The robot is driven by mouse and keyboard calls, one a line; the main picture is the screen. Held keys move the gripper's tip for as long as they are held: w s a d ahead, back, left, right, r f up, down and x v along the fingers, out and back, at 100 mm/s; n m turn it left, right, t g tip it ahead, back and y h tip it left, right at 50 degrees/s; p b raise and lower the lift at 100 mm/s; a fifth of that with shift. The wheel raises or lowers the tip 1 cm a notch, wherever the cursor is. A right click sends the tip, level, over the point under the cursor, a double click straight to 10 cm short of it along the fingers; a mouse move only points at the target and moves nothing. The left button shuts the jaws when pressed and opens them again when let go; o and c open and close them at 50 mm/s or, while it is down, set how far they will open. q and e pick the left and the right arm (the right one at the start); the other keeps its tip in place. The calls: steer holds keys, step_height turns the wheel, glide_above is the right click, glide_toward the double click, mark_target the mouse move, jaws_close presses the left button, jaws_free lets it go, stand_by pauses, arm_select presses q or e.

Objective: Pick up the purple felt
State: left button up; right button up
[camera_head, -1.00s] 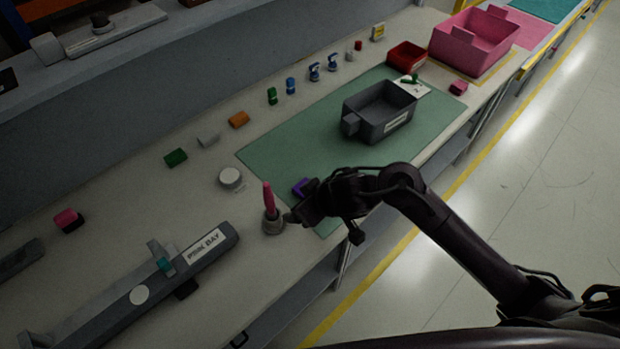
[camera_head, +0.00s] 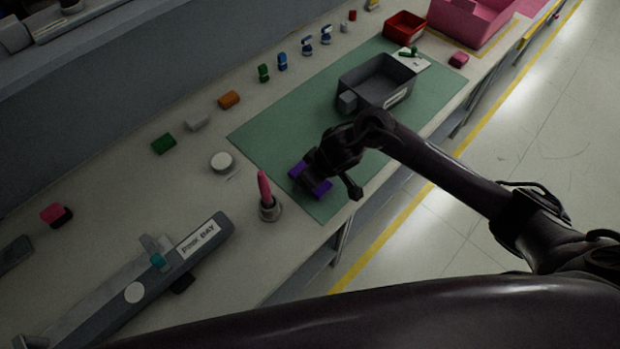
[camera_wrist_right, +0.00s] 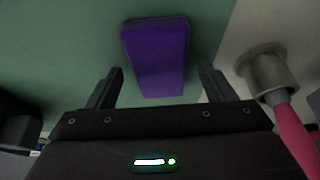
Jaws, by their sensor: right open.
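The purple felt (camera_wrist_right: 157,58) is a small block lying on the green mat (camera_head: 260,135). In the right wrist view it lies ahead of and between the two fingers of my right gripper (camera_wrist_right: 160,85), with mat showing on both sides of it. My right gripper is open and does not hold it. In the head view my right gripper (camera_head: 308,178) is over the purple felt (camera_head: 324,188), at the near end of the mat, and covers its middle. My left gripper is not in view.
A pink marker in a grey holder (camera_head: 270,208) stands close to the left of my right gripper. A grey bin (camera_head: 348,100) sits farther along the mat. Several small coloured blocks line the back.

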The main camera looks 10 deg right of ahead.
steer(key=shift+f, duration=0.1)
steer(key=c, duration=1.1)
steer(key=shift+o, duration=0.2)
